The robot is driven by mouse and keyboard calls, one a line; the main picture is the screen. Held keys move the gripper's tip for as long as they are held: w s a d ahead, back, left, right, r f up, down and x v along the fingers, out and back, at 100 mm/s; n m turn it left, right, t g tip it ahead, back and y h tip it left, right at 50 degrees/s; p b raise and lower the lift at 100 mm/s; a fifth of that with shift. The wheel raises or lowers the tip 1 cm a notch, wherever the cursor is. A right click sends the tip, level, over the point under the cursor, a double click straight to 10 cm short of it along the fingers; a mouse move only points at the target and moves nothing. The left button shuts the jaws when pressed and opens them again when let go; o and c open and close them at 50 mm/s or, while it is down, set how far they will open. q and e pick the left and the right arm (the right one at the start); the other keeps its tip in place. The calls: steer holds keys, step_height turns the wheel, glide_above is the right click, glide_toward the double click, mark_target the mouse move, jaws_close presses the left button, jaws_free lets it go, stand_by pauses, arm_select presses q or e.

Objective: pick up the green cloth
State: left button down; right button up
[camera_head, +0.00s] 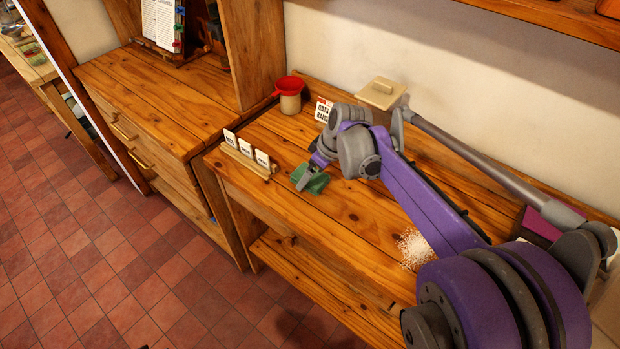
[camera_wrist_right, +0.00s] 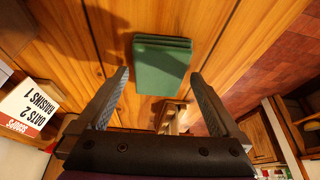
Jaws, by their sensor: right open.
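The green cloth (camera_head: 318,182) lies folded on the wooden shelf top in the head view, partly hidden by my right gripper (camera_head: 302,180). In the right wrist view the cloth (camera_wrist_right: 161,66) is a folded, layered green rectangle. It lies ahead of the fingertips, in line with the gap between them. My right gripper (camera_wrist_right: 158,80) is open with nothing between its fingers. My left gripper is not in view.
A wooden card rack (camera_head: 248,160) stands left of the cloth at the front edge. White grains (camera_head: 414,249) are spilled at the front right.

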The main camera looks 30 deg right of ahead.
steer(key=shift+w+f, duration=0.15)
steer(key=shift+f, duration=0.15)
steer(key=shift+f, duration=0.25)
steer(key=c, duration=1.2)
steer(key=shift+o, duration=0.2)
step_height(320, 180, up, 10)
steer(key=p, duration=0.1)
steer(key=shift+r, duration=0.25)
